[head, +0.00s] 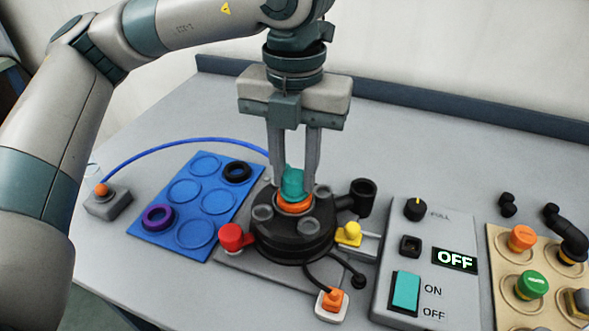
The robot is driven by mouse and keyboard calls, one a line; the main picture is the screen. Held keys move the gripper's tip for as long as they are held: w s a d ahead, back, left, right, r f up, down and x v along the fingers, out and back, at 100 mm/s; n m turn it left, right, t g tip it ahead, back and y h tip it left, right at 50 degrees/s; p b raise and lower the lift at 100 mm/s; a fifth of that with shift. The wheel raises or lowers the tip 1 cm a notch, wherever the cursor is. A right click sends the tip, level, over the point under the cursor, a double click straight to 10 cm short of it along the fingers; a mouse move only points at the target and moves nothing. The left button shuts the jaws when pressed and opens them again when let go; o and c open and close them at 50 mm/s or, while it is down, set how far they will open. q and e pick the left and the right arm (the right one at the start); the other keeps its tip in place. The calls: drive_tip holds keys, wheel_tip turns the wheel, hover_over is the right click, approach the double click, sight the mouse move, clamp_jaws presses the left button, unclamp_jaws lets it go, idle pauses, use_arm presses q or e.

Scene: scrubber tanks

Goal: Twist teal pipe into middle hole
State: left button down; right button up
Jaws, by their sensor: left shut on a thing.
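A short teal pipe (292,183) stands upright at the middle of the round black scrubber tank (290,243). An orange ring (295,204) surrounds its base on the tank top, so the middle hole itself is hidden. My left gripper (294,188) points straight down from above, with its two fingers on either side of the teal pipe, shut on it. My right gripper is not in view.
A blue tray (213,187) with a black ring (236,171) and a purple ring (158,217) lies left. A red knob (231,237) and yellow knob (349,233) flank the tank. A grey control box (428,270) reading OFF and a tan board (499,240) stand right.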

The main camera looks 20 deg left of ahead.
use_arm(q)
drive_tip(key=shift+f+m+b, duration=0.1)
drive_tip(key=shift+m+b, duration=0.95)
drive_tip(key=shift+m, duration=0.15)
idle(0.6)
drive_tip(key=shift+m+b, duration=0.65)
drive_tip(key=shift+m, duration=0.55)
drive_tip(key=shift+f+b, duration=0.2)
drive_tip(key=shift+b, duration=0.1)
idle(0.5)
drive_tip(key=shift+c, duration=2.2)
unclamp_jaws()
drive_tip(key=shift+r, duration=0.2)
drive_tip(key=shift+r+p, duration=1.8)
drive_tip(key=shift+r, duration=1.6)
drive_tip(key=shift+s, duration=0.1)
